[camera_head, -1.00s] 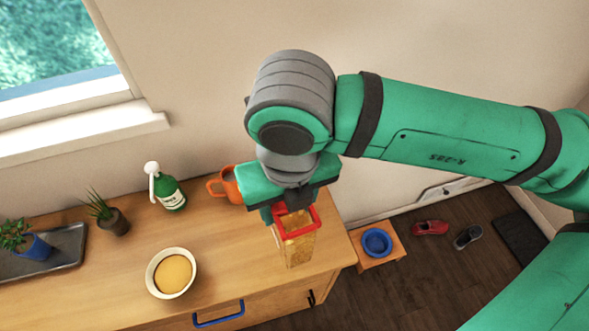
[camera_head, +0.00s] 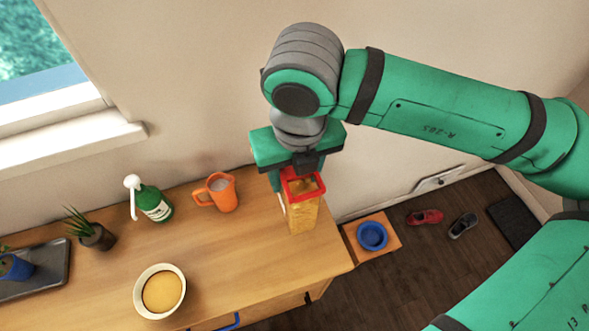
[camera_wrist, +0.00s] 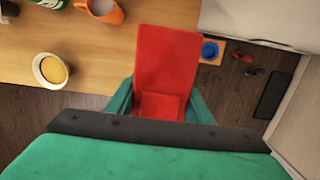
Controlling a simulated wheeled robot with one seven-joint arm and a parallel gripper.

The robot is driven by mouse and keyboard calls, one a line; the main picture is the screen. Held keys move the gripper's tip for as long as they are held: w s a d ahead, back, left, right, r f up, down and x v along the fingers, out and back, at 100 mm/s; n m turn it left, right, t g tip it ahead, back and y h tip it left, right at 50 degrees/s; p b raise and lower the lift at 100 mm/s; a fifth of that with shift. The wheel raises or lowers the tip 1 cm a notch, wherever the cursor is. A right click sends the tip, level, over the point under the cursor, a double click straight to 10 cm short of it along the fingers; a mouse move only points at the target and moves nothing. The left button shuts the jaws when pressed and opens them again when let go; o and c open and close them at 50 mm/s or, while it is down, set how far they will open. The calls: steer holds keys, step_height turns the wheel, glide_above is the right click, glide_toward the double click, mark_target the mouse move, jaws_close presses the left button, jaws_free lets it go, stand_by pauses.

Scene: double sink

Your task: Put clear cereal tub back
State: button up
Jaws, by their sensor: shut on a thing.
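The clear cereal tub (camera_head: 303,213) has a red rim and golden cereal inside. It is upright at the right end of the wooden counter; I cannot tell whether its base touches the top. My gripper (camera_head: 301,184) is shut on the tub near its red rim, from above. In the wrist view the tub's red top (camera_wrist: 166,65) sits between the green fingers, and its clear body is hidden.
An orange mug (camera_head: 220,193), a green spray bottle (camera_head: 153,202) and a bowl of yellow food (camera_head: 161,291) stand to the left on the counter (camera_head: 240,255). A blue bowl (camera_head: 372,236) sits on a low stand beyond the counter's right end. Shoes (camera_head: 462,225) lie on the floor.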

steer(key=w+f, duration=1)
steer(key=f, duration=0.1)
steer(key=shift+w+a+f, duration=0.3)
steer(key=shift+w+a, duration=0.05)
steer(key=shift+a, duration=0.05)
steer(key=o, duration=1.1)
steer(key=shift+d+f, duration=0.1)
steer(key=o, duration=0.3)
steer(key=shift+s, duration=0.1)
step_height(320, 180, up, 12)
steer(key=s, duration=0.1)
steer(key=shift+s+d, duration=0.1)
steer(key=shift+d, duration=0.15)
